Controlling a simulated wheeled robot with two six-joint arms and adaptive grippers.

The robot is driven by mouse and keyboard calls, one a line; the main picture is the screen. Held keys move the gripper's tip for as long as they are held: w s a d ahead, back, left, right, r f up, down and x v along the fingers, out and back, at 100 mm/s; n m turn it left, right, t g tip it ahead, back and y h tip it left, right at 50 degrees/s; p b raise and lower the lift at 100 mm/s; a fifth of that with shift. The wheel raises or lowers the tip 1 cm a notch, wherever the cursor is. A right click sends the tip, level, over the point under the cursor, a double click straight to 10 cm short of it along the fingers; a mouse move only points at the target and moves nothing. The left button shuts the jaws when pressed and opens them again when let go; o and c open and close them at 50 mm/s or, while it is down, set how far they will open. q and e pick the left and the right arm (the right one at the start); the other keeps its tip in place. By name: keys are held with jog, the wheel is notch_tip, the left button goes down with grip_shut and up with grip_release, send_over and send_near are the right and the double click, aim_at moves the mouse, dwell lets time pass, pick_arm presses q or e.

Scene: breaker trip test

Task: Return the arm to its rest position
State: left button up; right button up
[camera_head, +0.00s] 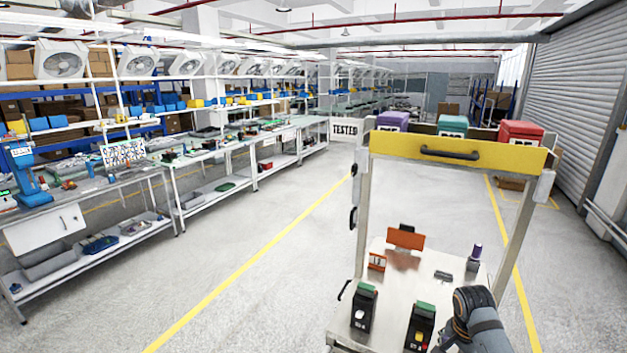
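Part of my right arm, a dark round joint and a grey link, shows at the bottom right over the front right corner of the metal cart top (400,290). Its gripper cannot be made out in the frame. My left arm and gripper are out of view. Two black devices with green tops stand on the cart: a left one (363,310) and a right one (420,328), close beside my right arm. They appear to be breakers. I cannot tell whether my arm touches the right one.
The cart carries an orange plate (405,239), a small orange box (377,262), a grey piece (443,276) and a purple-topped cylinder (475,255). A yellow crossbar (455,165) spans its frame. Purple (392,121), teal (452,125) and red (520,132) bins sit behind. Floor is open left.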

jog(key=s+a+f+n+t, duration=0.1)
jog(key=s+a+f+n, duration=0.4)
jog(key=s+a+n, duration=0.5)
jog(key=s+a+r+n+t+y, duration=0.1)
jog(key=s+r+n, duration=0.1)
jog(key=s, duration=0.4)
jog(key=s+a+r+n+t, duration=0.1)
jog(key=s+a+n, duration=0.15)
jog(key=s, duration=0.35)
jog(key=s+d+f+g+b, duration=0.15)
jog(key=f+b, duration=0.25)
jog(key=f, duration=1.4)
jog(key=s+d+f+b, duration=0.15)
jog(key=f+b, duration=0.25)
jog(key=f, duration=1.5)
jog(key=s+d+f+g+b, duration=0.1)
jog(key=s+f+b, duration=0.4)
jog(key=s+f, duration=1.2)
jog(key=shift+d+f, duration=0.2)
jog(key=shift+f, duration=0.65)
